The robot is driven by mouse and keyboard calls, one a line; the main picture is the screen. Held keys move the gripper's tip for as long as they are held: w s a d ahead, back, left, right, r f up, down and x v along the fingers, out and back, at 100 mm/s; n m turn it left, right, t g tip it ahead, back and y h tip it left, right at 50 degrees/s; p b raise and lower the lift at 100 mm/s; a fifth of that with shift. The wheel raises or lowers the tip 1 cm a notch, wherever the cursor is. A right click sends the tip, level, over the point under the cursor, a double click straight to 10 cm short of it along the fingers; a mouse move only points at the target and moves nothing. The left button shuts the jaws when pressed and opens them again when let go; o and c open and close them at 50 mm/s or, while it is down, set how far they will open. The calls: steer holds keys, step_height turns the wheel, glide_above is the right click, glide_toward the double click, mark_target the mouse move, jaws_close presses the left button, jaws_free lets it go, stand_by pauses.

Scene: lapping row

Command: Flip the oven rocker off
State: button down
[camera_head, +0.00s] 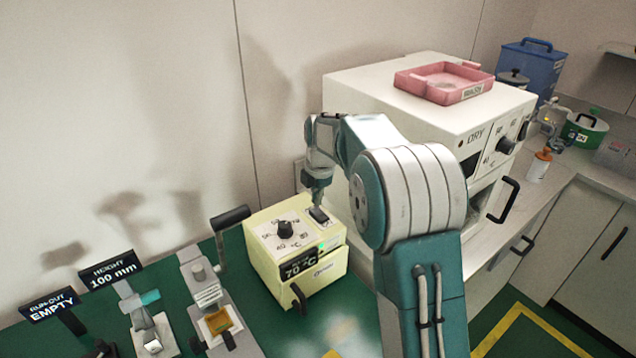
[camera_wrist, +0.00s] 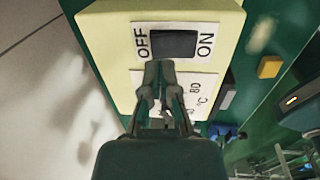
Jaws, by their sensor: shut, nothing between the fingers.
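The small cream oven (camera_head: 296,255) stands on the green bench, with a dial (camera_head: 285,229), a display reading 70 °C and a lit green lamp on its front. Its black rocker (camera_head: 319,214) is on the top right of the panel. In the wrist view the rocker (camera_wrist: 173,44) sits between the labels OFF and ON. My gripper (camera_head: 317,195) is above the rocker, pointing down. In the wrist view my gripper (camera_wrist: 158,68) is shut and empty, its tips at the rocker's lower edge, nearer the OFF side. I cannot tell whether they touch.
A large white dry oven (camera_head: 400,110) with a pink tray (camera_head: 446,80) on top stands behind my arm. A grey device with a black crank handle (camera_head: 230,218) is left of the cream oven. Height and run-out signs (camera_head: 112,270) stand further left.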

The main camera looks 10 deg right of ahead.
mark_target(315, 210)
steer(key=shift+w+f, duration=0.15)
steer(key=shift+f, duration=1.15)
steer(key=shift+a+f, duration=0.1)
steer(key=shift+f, duration=0.1)
steer(key=shift+s+d+r, duration=0.15)
steer(key=shift+s, duration=0.2)
steer(key=shift+s+d+r, duration=0.15)
steer(key=shift+s, duration=0.2)
